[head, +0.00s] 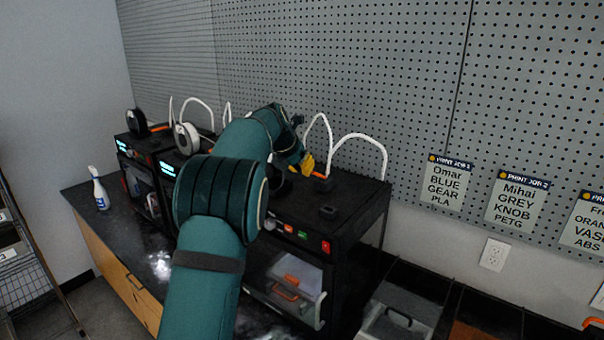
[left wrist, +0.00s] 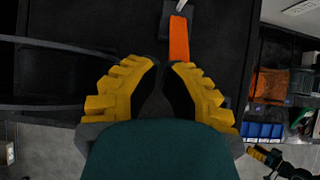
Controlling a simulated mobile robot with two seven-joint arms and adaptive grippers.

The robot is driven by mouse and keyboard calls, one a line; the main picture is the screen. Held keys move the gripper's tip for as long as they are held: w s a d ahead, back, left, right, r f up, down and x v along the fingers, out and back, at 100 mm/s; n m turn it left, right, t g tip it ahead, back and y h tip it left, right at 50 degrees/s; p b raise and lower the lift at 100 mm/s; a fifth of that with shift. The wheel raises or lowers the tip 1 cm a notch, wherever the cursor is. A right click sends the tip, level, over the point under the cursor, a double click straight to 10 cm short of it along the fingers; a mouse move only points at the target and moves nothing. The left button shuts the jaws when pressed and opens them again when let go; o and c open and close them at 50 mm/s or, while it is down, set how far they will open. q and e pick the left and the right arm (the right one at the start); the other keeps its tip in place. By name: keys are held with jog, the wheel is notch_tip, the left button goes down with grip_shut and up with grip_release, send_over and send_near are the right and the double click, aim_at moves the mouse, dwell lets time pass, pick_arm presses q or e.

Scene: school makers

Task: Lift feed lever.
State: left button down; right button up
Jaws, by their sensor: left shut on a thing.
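The orange feed lever (left wrist: 180,40) stands on top of the black printer (head: 357,215), at the foot of a white tube. My left gripper (left wrist: 167,64) has its yellow fingers at the lower end of the lever and is shut on it. The exact contact is partly hidden by the fingertips. In the head view the left gripper (head: 307,163) is over the back of the printer top, beside the lever's orange part (head: 323,184). A dark shape with yellow parts (left wrist: 270,158), which looks like my right gripper, is at the lower right of the left wrist view; its jaws are unclear.
More printers stand to the left, with a white spool (head: 187,138) and a black spool (head: 137,122). White tubes arch above the printers. A spray bottle (head: 99,189) stands on the left of the bench. A pegboard (head: 400,75) rises behind. Open bins (head: 395,312) are at the right.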

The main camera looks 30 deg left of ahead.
pick_arm(q)
jog(key=d+v, duration=0.1)
jog(key=v, duration=0.9)
jog(key=shift+s+a+r, duration=0.15)
jog(key=shift+s+a, duration=0.35)
jog(key=shift+a, duration=0.05)
